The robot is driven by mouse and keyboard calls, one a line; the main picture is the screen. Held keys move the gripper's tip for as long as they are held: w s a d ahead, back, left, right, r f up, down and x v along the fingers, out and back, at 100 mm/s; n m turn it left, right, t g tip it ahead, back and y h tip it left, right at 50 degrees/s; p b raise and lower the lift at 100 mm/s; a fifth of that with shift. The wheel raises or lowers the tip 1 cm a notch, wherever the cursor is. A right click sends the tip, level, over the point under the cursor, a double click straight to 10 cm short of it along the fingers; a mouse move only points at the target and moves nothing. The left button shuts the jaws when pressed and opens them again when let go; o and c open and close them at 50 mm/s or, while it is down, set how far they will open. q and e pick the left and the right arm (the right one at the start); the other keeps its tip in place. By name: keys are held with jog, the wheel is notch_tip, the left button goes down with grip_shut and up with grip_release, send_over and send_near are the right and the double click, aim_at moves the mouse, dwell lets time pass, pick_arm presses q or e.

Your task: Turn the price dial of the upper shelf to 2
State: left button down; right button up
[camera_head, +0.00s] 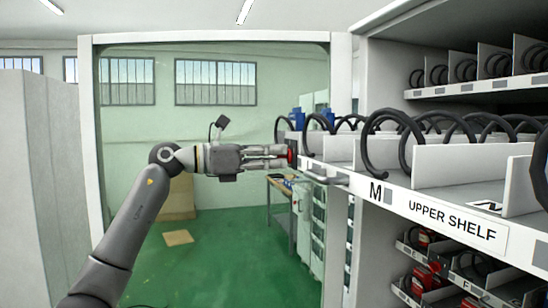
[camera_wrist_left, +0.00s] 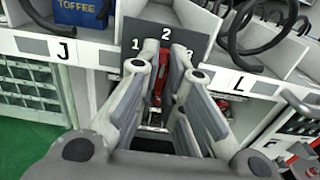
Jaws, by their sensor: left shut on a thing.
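The upper shelf (camera_head: 380,206) runs along the right and carries an "UPPER SHELF" label (camera_head: 451,220). My left gripper (camera_head: 287,155) reaches in from the left to the shelf's far end, and its fingers are shut on the red price dial (camera_head: 292,153). In the left wrist view my left gripper (camera_wrist_left: 164,52) has its fingertips on either side of the red dial (camera_wrist_left: 168,63). A dark plate (camera_wrist_left: 184,36) behind it shows 1, 2 and 3. The red part shows below the 2, but its exact pointing is partly hidden by the fingers. My right gripper is not in view.
Black spiral coils (camera_head: 392,143) and white dividers fill the shelf. A handle (camera_head: 325,178) sticks out near the dial. A lower shelf (camera_head: 420,254) holds red items. A blue "TOFFEE" box (camera_wrist_left: 84,12) stands above label J. Green floor lies open to the left.

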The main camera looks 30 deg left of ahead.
pick_arm(q)
jog(key=c, duration=1.6)
grip_release()
jog(key=shift+w, duration=0.1)
jog(key=shift+o, duration=0.2)
jog(key=v, duration=1.2)
jog(key=shift+f, duration=0.1)
